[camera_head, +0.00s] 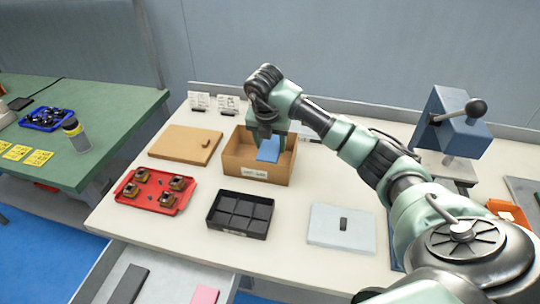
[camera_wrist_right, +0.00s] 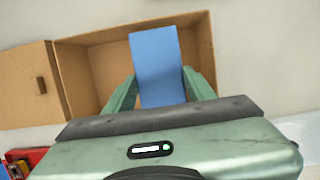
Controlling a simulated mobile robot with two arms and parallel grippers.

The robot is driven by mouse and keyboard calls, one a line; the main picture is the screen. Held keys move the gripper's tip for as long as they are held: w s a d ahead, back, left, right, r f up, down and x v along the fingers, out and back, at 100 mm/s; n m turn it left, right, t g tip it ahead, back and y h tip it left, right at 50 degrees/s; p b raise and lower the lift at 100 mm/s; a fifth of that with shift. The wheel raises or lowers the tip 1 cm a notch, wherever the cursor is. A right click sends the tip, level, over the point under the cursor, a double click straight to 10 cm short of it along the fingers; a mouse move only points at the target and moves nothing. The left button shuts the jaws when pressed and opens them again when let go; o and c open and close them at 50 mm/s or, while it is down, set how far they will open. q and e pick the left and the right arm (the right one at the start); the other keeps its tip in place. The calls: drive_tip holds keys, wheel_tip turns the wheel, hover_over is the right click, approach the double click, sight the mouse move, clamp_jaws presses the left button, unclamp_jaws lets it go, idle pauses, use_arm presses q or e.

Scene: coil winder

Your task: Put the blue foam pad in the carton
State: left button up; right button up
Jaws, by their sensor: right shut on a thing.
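The blue foam pad (camera_head: 268,149) is a flat blue rectangle held by my right gripper (camera_head: 267,138) over the open carton (camera_head: 258,176). The right wrist view shows the pad (camera_wrist_right: 158,62) between the two green fingers of the right gripper (camera_wrist_right: 160,92), with the brown carton (camera_wrist_right: 82,75) behind it. The gripper is shut on the pad. The pad is within the carton's opening as seen from above; I cannot tell whether it touches the bottom. My left gripper is not in view.
A brown board (camera_head: 186,145) lies left of the carton. A red tray (camera_head: 155,191) with several parts and a black divided tray (camera_head: 240,213) stand in front.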

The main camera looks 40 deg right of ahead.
sight(268, 154)
drive_tip(key=shift+f, duration=2.7)
drive_tip(key=o, duration=1.3)
drive_tip(key=shift+f, duration=0.1)
drive_tip(key=v, duration=1.2)
drive_tip(key=shift+a, duration=0.1)
